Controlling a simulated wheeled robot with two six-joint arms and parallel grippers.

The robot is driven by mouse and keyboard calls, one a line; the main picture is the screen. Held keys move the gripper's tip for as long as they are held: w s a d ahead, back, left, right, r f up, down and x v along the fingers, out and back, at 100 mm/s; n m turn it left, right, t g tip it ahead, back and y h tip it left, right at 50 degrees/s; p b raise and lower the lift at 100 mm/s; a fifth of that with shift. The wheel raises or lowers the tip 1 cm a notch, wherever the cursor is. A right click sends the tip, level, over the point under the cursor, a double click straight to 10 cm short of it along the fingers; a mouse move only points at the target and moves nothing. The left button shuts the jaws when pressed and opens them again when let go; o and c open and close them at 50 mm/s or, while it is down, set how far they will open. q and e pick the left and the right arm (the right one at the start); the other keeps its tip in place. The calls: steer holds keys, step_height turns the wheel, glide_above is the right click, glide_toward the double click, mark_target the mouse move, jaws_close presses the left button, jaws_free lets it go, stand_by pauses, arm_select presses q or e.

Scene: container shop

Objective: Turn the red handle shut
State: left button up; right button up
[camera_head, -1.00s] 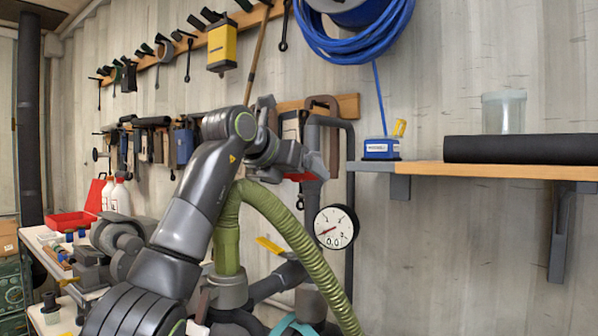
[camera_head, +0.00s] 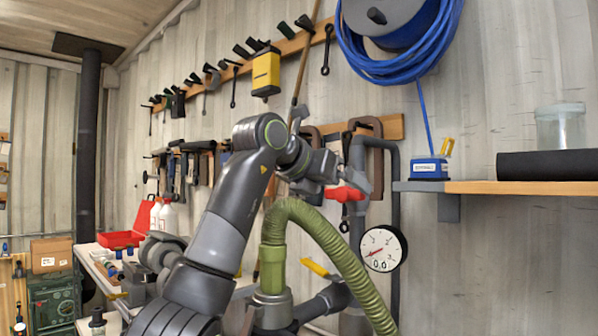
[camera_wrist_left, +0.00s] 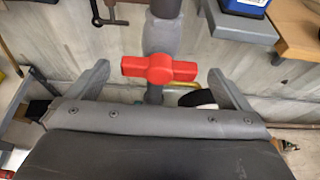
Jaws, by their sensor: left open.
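The red handle (camera_head: 345,193) is a two-winged lever on the grey upright pipe (camera_head: 357,158), partly hidden by my left gripper in the head view. In the left wrist view the red handle (camera_wrist_left: 160,69) lies across the pipe (camera_wrist_left: 162,35), its wings pointing left and right. My left gripper (camera_head: 333,152) is open, close to the handle. In the left wrist view its fingers (camera_wrist_left: 158,73) stand either side of the handle, with a gap at each wing. My right gripper is not in view.
A green corrugated hose (camera_head: 335,245) curves beneath the gripper. A round gauge (camera_head: 383,249) sits right of the pipe. A yellow lever (camera_head: 315,267) is lower down. A wooden shelf (camera_head: 520,188) juts out at right. Tools hang on the wall behind.

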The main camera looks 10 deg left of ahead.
arm_select(q)
steer(key=b+v, duration=0.3)
steer(key=v, duration=1.1)
steer(key=shift+b, duration=0.4)
steer(key=shift+w+a+f, duration=0.1)
steer(key=shift+f, duration=0.1)
